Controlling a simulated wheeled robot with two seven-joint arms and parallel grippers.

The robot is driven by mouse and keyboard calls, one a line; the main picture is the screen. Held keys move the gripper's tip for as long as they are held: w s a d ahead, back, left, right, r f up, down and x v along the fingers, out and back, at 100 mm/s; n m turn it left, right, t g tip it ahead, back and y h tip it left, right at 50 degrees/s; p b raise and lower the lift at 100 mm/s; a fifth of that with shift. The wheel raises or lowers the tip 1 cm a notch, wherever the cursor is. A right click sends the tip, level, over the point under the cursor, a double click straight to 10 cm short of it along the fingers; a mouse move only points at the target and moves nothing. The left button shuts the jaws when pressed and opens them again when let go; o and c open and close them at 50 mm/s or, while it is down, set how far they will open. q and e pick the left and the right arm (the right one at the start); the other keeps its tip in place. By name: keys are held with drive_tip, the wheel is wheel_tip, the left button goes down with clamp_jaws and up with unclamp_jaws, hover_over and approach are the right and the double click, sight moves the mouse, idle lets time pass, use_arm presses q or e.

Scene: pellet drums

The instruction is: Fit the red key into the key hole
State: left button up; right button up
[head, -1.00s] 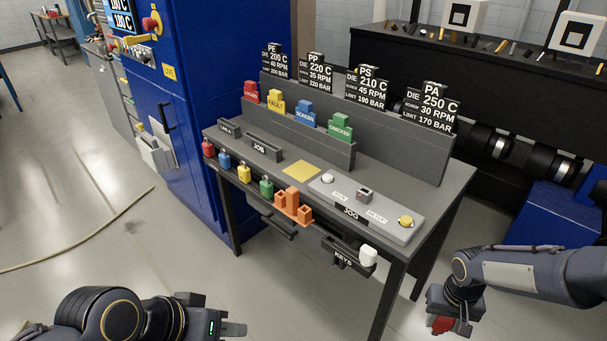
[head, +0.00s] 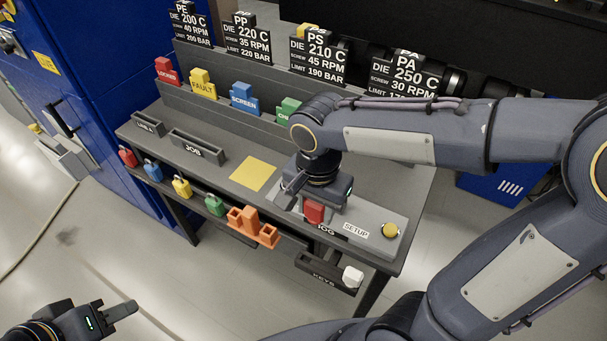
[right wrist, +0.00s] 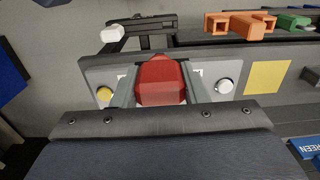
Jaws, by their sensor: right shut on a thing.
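The red key (head: 314,211) is in my right gripper (head: 308,208), over the grey jog panel (head: 372,243). In the right wrist view, the red key (right wrist: 160,82) sits between the two fingers of my right gripper (right wrist: 160,92), which are shut on it. The key hole is hidden behind the key and gripper in both views. I cannot tell whether the key touches or enters it. My left gripper (head: 122,310) is at the lower left, away from the table, and I see nothing in it. Its jaw gap is unclear.
A yellow button (head: 390,230) is right of the key, and a white button (right wrist: 224,86) shows in the right wrist view. Orange holders (head: 252,226), hanging coloured locks and a KEYS tray (head: 326,272) line the front edge. Signs stand behind. A yellow square (head: 253,173) lies flat.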

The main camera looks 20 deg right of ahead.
drive_tip(key=shift+s+r, duration=0.1)
drive_tip(key=shift+s, duration=0.05)
drive_tip(key=shift+w+d, duration=0.25)
drive_tip(key=shift+w, duration=0.05)
drive_tip(key=w+d+f+b, duration=0.1)
drive_tip(key=w+d+f, duration=0.3)
drive_tip(key=w+d, duration=0.3)
drive_tip(key=shift+w+d, duration=0.15)
drive_tip(key=shift+d, duration=0.65)
drive_tip(key=shift+f, duration=0.1)
idle(1.1)
drive_tip(key=shift+f+b, duration=1.75)
drive_tip(key=shift+f, duration=0.25)
